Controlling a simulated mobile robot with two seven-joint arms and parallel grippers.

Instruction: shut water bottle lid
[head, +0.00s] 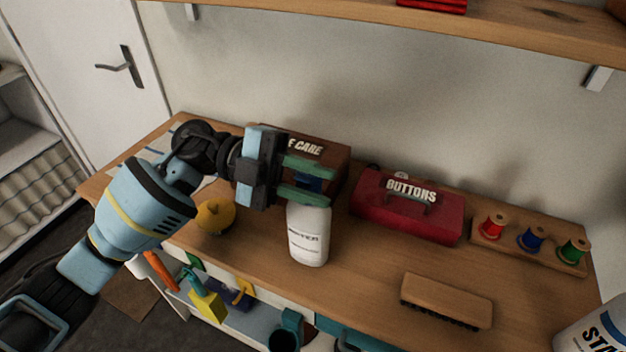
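A white water bottle (308,240) with dark lettering stands upright on the wooden worktop. Its blue lid (309,184) shows at the bottle's top, between the two green fingers of my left gripper (306,181). One finger is on the far side of the lid and one on the near side. The near finger hides the front of the lid and the bottle's neck. I cannot tell whether both fingers press on the lid, or how the lid sits on the neck. My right gripper is not in view.
A brown box marked "CARE" (340,155) stands behind the bottle. A red "BUTTONS" box (405,207), a spool rack (510,249), a brush (447,300) and a white can (590,332) are to the right. A yellow round item (215,217) lies left. A shelf (480,28) hangs above.

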